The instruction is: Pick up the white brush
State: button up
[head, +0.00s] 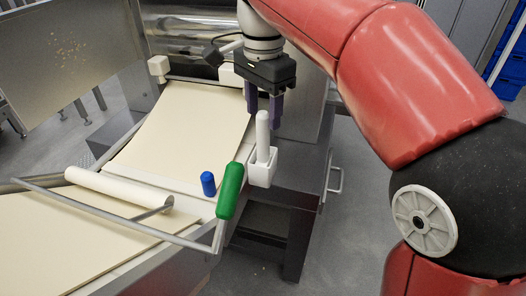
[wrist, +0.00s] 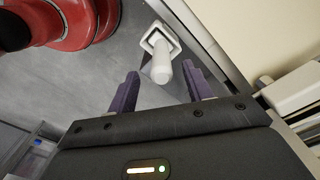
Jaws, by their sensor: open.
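The white brush (head: 262,132) stands upright with its handle up in a white square holder (head: 263,172) at the side edge of the machine. Its lower end is hidden in the holder. My gripper (head: 264,108) is open, with its purple fingers pointing down around the top of the handle. In the wrist view the brush handle (wrist: 161,62) shows between the two spread fingers of my gripper (wrist: 160,72), with the holder (wrist: 172,36) beyond it. I cannot tell whether a finger touches the handle.
A green handle (head: 231,190) on a metal bar rises close to the holder. A blue knob (head: 208,183) stands beside it. Sheets of dough (head: 185,125) lie on the machine bed, with a pale roller (head: 115,190) across it. Grey floor is open to the right.

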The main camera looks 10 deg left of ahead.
aim_at(263, 125)
notch_tip(263, 125, down, 4)
jog(key=shift+w+f+b, duration=0.1)
jog(key=shift+f+b, duration=0.05)
jog(key=shift+b, duration=0.15)
jog(key=shift+c, duration=0.4)
jog(key=c, duration=1)
